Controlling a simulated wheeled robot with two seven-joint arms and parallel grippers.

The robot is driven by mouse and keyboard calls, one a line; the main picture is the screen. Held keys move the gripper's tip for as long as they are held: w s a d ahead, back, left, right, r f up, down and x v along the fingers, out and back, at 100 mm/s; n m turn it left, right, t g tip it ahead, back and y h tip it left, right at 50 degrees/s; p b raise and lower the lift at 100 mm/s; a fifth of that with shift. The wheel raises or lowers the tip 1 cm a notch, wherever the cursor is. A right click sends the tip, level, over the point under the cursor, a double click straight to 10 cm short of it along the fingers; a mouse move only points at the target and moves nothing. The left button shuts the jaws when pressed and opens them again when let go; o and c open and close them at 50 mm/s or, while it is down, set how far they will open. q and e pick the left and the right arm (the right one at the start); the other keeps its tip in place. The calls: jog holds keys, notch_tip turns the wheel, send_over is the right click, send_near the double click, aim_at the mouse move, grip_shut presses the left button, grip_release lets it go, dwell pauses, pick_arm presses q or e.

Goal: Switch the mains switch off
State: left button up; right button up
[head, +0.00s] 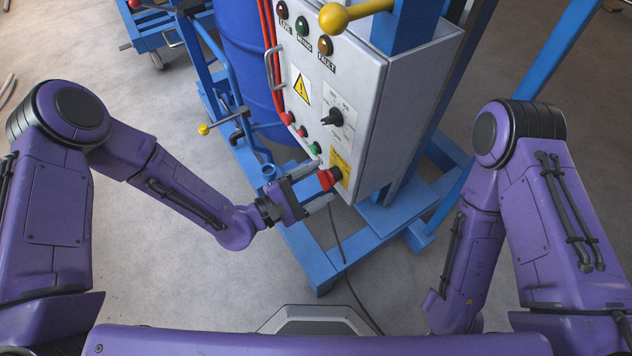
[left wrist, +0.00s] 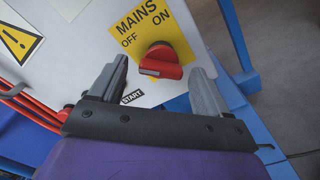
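The mains switch is a red rotary knob (head: 328,178) on a yellow plate (head: 342,167), low on the front of the grey control box. In the left wrist view the red knob (left wrist: 162,62) sits below the printed words MAINS, OFF and ON. A pale mark shows on its lower left edge; I cannot tell which position it is set to. My left gripper (left wrist: 160,67) is open, with one finger on each side of the knob and a visible gap to each. In the head view my left gripper (head: 327,179) reaches it from the left. My right gripper is out of view.
The grey control box (head: 385,110) also carries a black selector (head: 332,118), indicator lamps and push buttons, including a green one (head: 315,148) near my fingers. A blue frame (head: 310,255) and blue drum (head: 250,60) stand around it. The floor in front is mostly clear.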

pick_arm(q)
jog(key=v, duration=1)
jog(key=shift+s+a, duration=0.2)
